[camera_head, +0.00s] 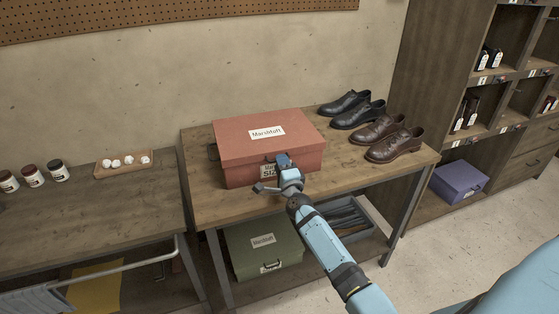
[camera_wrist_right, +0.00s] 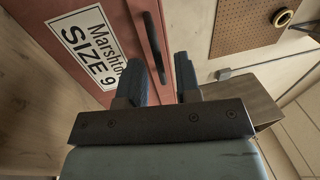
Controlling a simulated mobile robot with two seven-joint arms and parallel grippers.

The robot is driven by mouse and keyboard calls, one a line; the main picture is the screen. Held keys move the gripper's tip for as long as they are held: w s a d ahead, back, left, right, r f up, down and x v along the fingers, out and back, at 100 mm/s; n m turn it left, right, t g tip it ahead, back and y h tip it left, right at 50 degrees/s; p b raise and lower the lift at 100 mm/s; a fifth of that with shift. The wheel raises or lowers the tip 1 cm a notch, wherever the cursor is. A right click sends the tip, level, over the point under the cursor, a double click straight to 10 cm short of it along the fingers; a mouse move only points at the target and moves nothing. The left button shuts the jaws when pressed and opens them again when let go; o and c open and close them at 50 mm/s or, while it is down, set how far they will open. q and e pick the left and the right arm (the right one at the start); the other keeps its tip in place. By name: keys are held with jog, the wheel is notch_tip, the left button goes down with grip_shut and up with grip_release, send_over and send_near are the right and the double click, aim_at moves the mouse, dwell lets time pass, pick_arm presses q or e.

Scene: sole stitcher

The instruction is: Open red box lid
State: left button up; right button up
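The red box (camera_head: 245,172) stands on the wooden table with its red lid (camera_head: 235,132) shut flat on top. The lid has a white label, and a second label on the box front is partly hidden by my right gripper. My right gripper (camera_head: 282,163) is at the front of the box, near the lid's front edge. In the right wrist view the gripper (camera_wrist_right: 158,78) has its two dark blue fingers apart, with a gap between them. A dark bar (camera_wrist_right: 154,46) on the red surface shows beyond the gap; I cannot tell whether the fingers touch the box. My left gripper is not in view.
Black shoes (camera_head: 352,108) and brown shoes (camera_head: 390,142) stand right of the box. A green box (camera_head: 262,262) and a grey tray (camera_head: 368,215) are on the shelf below. A purple box (camera_head: 458,181) is in the cabinet. The left table holds jars (camera_head: 32,176) and a small tray (camera_head: 104,172).

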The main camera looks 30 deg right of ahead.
jog(key=shift+x, duration=1)
grip_shut()
jog(key=shift+r, duration=0.1)
